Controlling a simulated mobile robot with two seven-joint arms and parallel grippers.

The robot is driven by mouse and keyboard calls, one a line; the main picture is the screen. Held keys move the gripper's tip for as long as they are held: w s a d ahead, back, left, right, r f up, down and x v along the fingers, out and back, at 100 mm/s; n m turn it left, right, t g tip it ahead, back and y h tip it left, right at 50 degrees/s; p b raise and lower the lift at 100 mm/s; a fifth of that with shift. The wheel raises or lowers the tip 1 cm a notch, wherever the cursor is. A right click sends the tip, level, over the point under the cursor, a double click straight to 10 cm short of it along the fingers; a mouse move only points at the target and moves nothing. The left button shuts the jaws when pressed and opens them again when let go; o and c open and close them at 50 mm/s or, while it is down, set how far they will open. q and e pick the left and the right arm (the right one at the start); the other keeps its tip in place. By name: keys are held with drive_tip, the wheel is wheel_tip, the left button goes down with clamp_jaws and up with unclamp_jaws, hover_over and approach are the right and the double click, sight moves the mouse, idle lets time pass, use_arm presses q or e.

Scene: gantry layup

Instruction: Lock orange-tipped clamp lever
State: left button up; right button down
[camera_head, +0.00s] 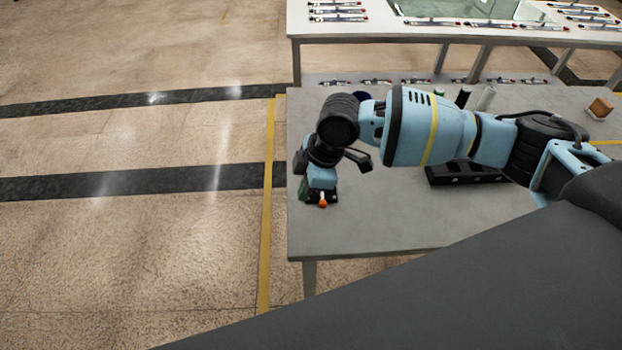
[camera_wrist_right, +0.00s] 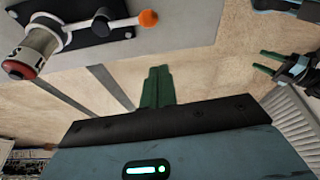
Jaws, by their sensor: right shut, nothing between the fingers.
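The clamp shows in the wrist view as a dark base (camera_wrist_right: 95,30) on a grey surface, with a lever ending in an orange ball tip (camera_wrist_right: 148,18). In the head view the orange tip (camera_head: 323,203) shows at the table's left edge, just below my right wrist, which hides most of the clamp. My right gripper (camera_head: 304,190) is beside the clamp. Its green fingers (camera_wrist_right: 157,85) are shut together and empty, apart from the orange tip in the wrist view. My left gripper (camera_wrist_right: 267,61) shows at the right of the wrist view, its green fingers apart and empty.
The grey table (camera_head: 400,225) is bare in front. A black tray (camera_head: 465,173) lies under my right arm, and a wooden block (camera_head: 600,108) sits at the back right. Open floor lies left.

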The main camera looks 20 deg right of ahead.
drive_tip(key=x, duration=0.5)
drive_tip(key=shift+f, duration=0.15)
drive_tip(key=d, duration=0.3)
drive_tip(key=shift+s+r+p, duration=0.25)
drive_tip(key=shift+r+p, duration=0.05)
drive_tip(key=shift+r, duration=0.05)
drive_tip(key=shift+s+d, duration=0.15)
drive_tip(key=shift+d, duration=0.25)
use_arm(q)
drive_tip(key=shift+w+r, duration=0.45)
drive_tip(key=shift+r, duration=0.05)
use_arm(e)
drive_tip(key=shift+f, duration=0.1)
use_arm(q)
drive_tip(key=shift+s, duration=0.1)
